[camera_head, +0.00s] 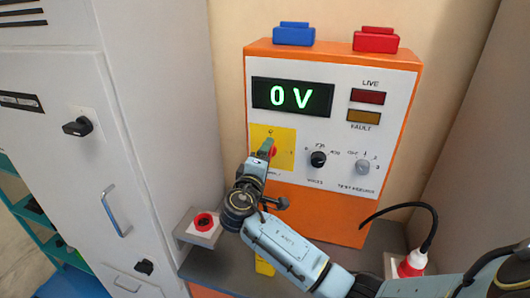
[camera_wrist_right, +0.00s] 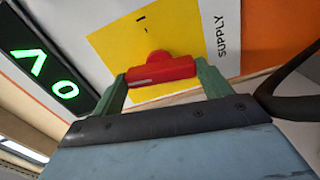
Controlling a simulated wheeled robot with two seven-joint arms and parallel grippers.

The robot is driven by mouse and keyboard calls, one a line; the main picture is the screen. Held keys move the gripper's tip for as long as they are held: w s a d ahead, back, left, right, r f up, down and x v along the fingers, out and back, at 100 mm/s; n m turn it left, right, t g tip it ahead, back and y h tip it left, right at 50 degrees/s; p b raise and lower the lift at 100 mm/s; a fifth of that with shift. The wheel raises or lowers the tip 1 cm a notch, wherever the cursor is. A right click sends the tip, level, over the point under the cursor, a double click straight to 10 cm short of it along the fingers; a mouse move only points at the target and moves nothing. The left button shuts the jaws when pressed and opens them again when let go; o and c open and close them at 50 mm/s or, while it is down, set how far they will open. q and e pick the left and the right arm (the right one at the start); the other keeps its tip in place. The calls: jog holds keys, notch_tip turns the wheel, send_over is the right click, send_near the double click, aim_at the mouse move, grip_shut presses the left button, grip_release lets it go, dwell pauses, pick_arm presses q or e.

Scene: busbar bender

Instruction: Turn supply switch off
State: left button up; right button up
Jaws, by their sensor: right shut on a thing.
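The red supply switch (camera_head: 273,152) sits on a yellow plate (camera_head: 288,136) on the white front of an orange box. In the right wrist view the red switch handle (camera_wrist_right: 160,68) lies between the two green fingers of my right gripper (camera_wrist_right: 164,78), which is shut on it. The yellow plate (camera_wrist_right: 110,46) and the word SUPPLY show behind it. In the head view my right gripper (camera_head: 268,149) reaches up to the switch and partly covers it. The display (camera_head: 292,96) reads 0 V in green. The LIVE lamp (camera_head: 368,96) looks dark red. My left gripper is not in view.
A black knob (camera_head: 318,159) and a grey knob (camera_head: 362,167) sit right of the switch. A red button box (camera_head: 203,222) stands at lower left. A red plug (camera_head: 412,264) with a black cable lies at right. A grey cabinet (camera_head: 150,120) flanks the left.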

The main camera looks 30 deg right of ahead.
jog(key=shift+n+p, duration=0.55)
jog(key=shift+n, duration=0.25)
jog(key=shift+f, duration=0.1)
jog(key=o, duration=1)
jog(key=b+v, duration=0.2)
jog(key=v, duration=1.1)
jog(key=shift+a, duration=0.2)
jog(key=shift+s, duration=0.1)
